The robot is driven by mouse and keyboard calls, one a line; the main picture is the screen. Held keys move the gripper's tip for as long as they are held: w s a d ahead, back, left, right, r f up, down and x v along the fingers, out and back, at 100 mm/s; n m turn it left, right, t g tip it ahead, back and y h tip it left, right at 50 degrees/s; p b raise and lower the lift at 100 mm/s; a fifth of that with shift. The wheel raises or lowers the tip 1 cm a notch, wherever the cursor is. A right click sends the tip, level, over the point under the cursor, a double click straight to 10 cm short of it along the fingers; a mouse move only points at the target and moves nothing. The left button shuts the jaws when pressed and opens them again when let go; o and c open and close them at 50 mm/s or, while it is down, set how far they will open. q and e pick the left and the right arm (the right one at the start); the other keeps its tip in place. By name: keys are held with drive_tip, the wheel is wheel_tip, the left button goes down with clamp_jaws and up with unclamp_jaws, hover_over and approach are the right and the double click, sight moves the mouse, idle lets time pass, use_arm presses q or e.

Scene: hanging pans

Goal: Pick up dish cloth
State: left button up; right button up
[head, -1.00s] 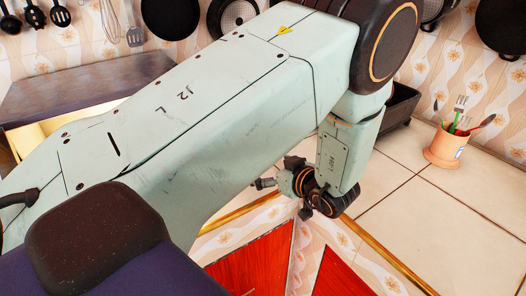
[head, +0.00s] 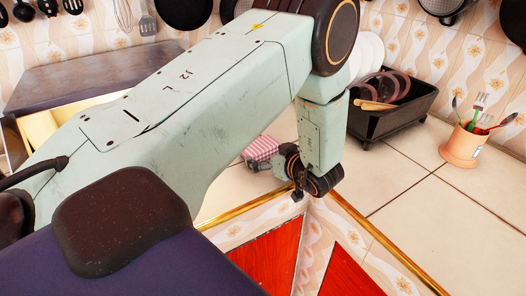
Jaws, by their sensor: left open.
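The dish cloth (head: 262,147), red and white checked, lies on the tiled counter in the head view. Part of it is hidden behind my left arm and gripper. My left gripper (head: 256,165) is open at the near side of the cloth, pointing left. I cannot tell whether it touches the cloth. My right gripper is out of view.
A black dish rack (head: 395,118) with plates and a wooden-handled item stands right of my left arm. An orange utensil cup (head: 460,147) is farther right. Pans hang on the wall. A gold-trimmed counter edge (head: 368,233) runs above red cabinets (head: 270,256).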

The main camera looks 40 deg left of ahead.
sight(267, 150)
use_arm(q)
drive_tip(key=shift+a, duration=0.1)
drive_tip(key=shift+s+r, duration=0.1)
drive_tip(key=shift+s, duration=0.1)
drive_tip(key=shift+c, duration=1.3)
drive_tip(key=shift+w, duration=0.15)
drive_tip(key=c, duration=0.4)
drive_tip(key=shift+c, duration=0.6)
wheel_tip(267, 150, up, 10)
drive_tip(key=shift+f+p, duration=0.1)
drive_tip(key=shift+p, duration=0.7)
